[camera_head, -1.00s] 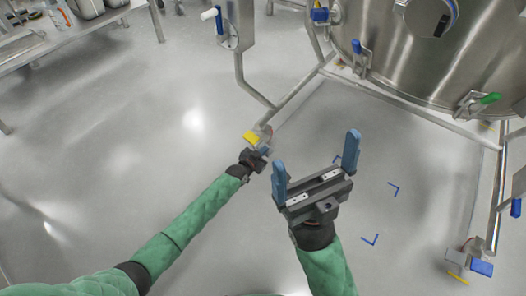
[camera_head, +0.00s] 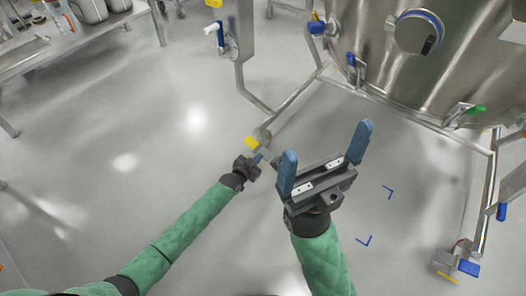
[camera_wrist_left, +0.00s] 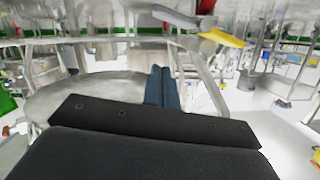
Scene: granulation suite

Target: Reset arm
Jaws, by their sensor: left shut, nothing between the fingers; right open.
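My left arm reaches in from the lower left in the head view. My left gripper (camera_head: 257,159) is small there, over the floor near a yellow caster pedal. In the left wrist view the blue fingers of my left gripper (camera_wrist_left: 162,88) are together, with nothing between them. My right gripper (camera_head: 326,158) is to the right of it in the head view. Its two blue fingers stand wide apart, and nothing is between them.
A large steel vessel (camera_head: 455,60) on a tubular wheeled frame (camera_head: 400,112) fills the upper right. A steel table (camera_head: 75,42) with containers is at the upper left. Blue corner marks (camera_head: 364,241) lie on the floor. The floor (camera_head: 120,130) at left is clear.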

